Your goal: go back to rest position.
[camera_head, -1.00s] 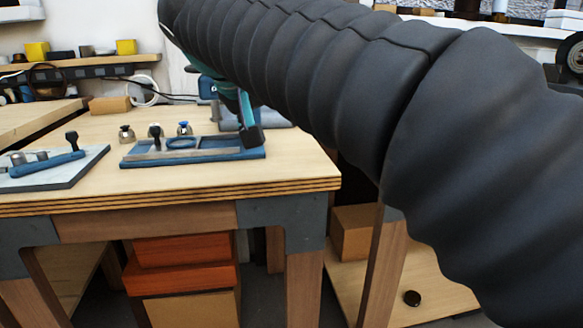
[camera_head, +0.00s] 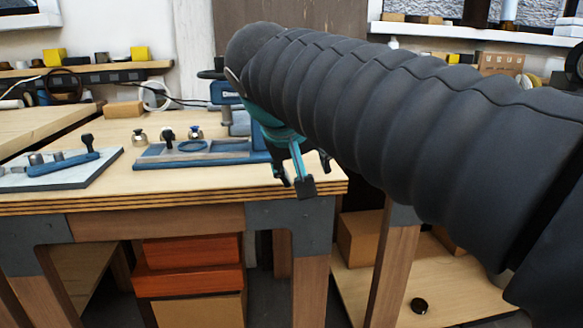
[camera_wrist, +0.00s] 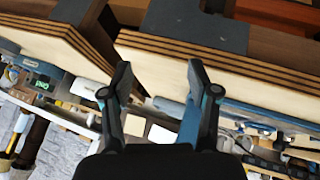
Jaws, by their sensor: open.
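My gripper (camera_head: 294,182) hangs in front of the workbench's front right corner in the head view. In the wrist view my gripper (camera_wrist: 158,85) shows two dark fingers spread apart with nothing between them. My ribbed dark arm crosses the right half of the head view and hides what lies behind it. The workbench (camera_head: 270,200) has a layered plywood edge and grey metal corner brackets. A blue tray (camera_head: 155,160) lies on the bench left of my gripper, apart from it.
A grey board with a blue-handled tool (camera_head: 68,164) lies at the bench's left. Small metal parts (camera_head: 139,137) stand behind the tray. Orange boxes (camera_head: 190,250) sit under the bench.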

